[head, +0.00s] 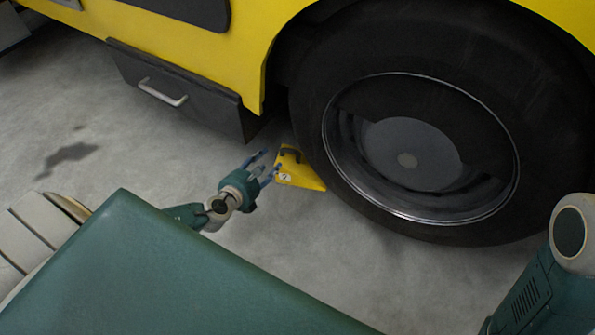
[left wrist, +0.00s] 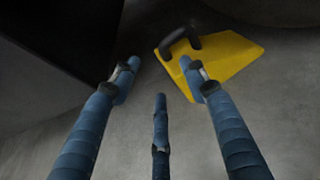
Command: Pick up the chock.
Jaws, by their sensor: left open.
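The chock (head: 300,175) is a yellow wedge with a dark handle, on the floor against the left side of the big black tire. My left gripper (head: 268,165) is open and empty just left of the chock. In the left wrist view the chock (left wrist: 228,58) lies at the upper right, its dark handle (left wrist: 180,40) beyond the fingertips. The three blue fingers of my left gripper (left wrist: 160,78) are spread, the right one overlapping the chock's near edge in the picture. I cannot tell whether it touches. My right gripper is not in view.
The yellow truck's wheel (head: 410,155) stands right of the chock. A dark box with a grey handle (head: 175,85) hangs under the truck body, left of the wheel. The grey concrete floor (head: 130,150) is open to the left, with a dark stain (head: 70,155).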

